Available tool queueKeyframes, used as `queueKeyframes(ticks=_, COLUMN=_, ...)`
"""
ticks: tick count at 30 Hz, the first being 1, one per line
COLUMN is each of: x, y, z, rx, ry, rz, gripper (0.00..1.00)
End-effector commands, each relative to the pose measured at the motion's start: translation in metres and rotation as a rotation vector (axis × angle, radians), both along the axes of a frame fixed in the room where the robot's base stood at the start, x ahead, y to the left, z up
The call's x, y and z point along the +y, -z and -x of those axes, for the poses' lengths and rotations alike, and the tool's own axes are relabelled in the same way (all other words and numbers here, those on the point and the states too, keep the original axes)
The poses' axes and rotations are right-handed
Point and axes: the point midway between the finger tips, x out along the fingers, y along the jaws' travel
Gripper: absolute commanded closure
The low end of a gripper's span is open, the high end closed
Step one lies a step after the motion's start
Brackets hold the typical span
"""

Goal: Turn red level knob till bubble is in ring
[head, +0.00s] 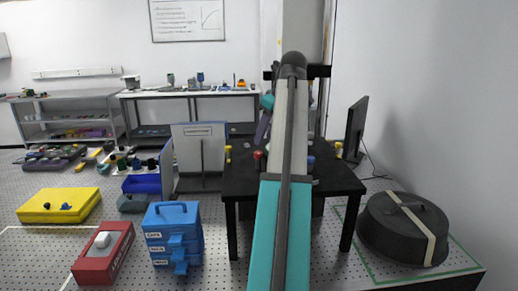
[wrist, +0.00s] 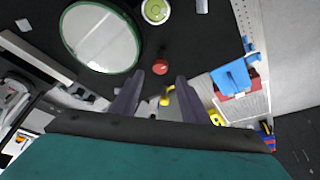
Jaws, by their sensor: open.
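The red level knob (wrist: 160,67) shows in the wrist view between and just beyond my fingertips. A round yellow-green bubble level (wrist: 155,10) lies at the top edge of the wrist view, partly cut off. Its bubble is too small to place against the ring. In the head view my arm hides much of the tabletop.
A large round glass plate (wrist: 100,37) with a green rim lies left of the knob. A yellow knob (head: 228,150) and a blue knob (head: 311,160) stand on the black table (head: 340,181). A monitor (head: 356,128) stands at its right. Blue drawers (head: 173,232) stand front left.

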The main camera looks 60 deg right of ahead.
Motion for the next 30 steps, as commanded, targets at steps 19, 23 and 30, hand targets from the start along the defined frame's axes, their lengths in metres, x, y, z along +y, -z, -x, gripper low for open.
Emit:
queueKeyframes(ticks=19, x=-0.004, y=0.058, z=-0.023, rx=0.0, ry=0.001, rz=0.0, gripper=0.59)
queueKeyframes(ticks=23, x=-0.004, y=0.061, z=-0.024, rx=0.0, ry=0.001, rz=0.0, gripper=0.59)
queueKeyframes(ticks=30, x=-0.005, y=0.061, z=-0.024, rx=0.0, ry=0.001, rz=0.001, gripper=0.59)
